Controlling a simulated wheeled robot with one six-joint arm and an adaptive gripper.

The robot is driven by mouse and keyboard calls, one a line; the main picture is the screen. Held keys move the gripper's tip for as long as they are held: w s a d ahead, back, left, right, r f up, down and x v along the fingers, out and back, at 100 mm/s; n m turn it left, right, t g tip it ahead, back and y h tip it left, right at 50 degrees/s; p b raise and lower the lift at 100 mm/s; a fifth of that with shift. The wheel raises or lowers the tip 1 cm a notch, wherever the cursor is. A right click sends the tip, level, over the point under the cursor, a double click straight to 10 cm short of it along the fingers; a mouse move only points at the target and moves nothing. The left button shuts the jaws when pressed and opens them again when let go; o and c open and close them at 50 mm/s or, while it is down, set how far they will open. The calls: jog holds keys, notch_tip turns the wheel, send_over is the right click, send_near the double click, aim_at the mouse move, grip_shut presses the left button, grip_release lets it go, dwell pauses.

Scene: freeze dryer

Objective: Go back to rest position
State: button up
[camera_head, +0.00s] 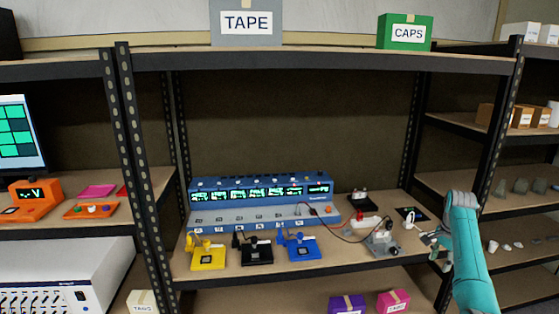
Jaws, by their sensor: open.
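My teal arm rises at the lower right, in front of the right end of the middle shelf (225,268). My gripper (433,241) points left from the arm's upper end, near the shelf's right front edge. It is small in the picture; its fingers look apart, with nothing seen between them. A grey device (382,241) with wires sits on the shelf just left of my gripper. A small dark board (411,215) lies behind the gripper. The arm hides part of the right shelf post and what lies behind it.
A blue instrument (262,208) with several lit displays stands on the middle shelf. Yellow (208,256), black (257,251) and blue (300,246) devices sit before it. The right rack (455,185) stands close to my arm. Purple (347,304) and pink (393,300) boxes stand below.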

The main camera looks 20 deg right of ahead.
jog(key=a+f+n+t+h, duration=0.1)
jog(key=a+f+n, duration=0.1)
jog(key=a+f, duration=0.85)
jog(key=a+f+n+t+h, duration=0.1)
jog(key=a+f+n+t, duration=0.1)
jog(key=a+f, duration=0.8)
jog(key=s+a+f+n+t, duration=0.2)
jog(key=s+a+f+n, duration=0.1)
jog(key=s+a+f, duration=0.4)
jog(key=s+a+f+n+t, duration=0.1)
jog(key=s+a+f+n, duration=0.1)
jog(key=s+a+f, duration=0.55)
jog(key=s+a+r+n+t, duration=0.2)
jog(key=s+a+r+n, duration=0.15)
jog(key=s+a, duration=0.45)
jog(key=s+a+r+n+t, duration=0.2)
jog(key=s+a+r, duration=0.3)
jog(key=s+a, duration=0.3)
jog(key=s+a+r+n+t+y, duration=0.1)
jog(key=s+a+r+n+t, duration=0.1)
jog(key=s+r, duration=0.5)
jog(key=s+a+r+n+t+y, duration=0.1)
jog(key=s+r, duration=0.7)
jog(key=r, duration=0.8)
jog(key=shift+a+r+n+t+y, duration=0.3)
jog(key=shift+a+n+t, duration=0.2)
jog(key=shift+a+n, duration=0.55)
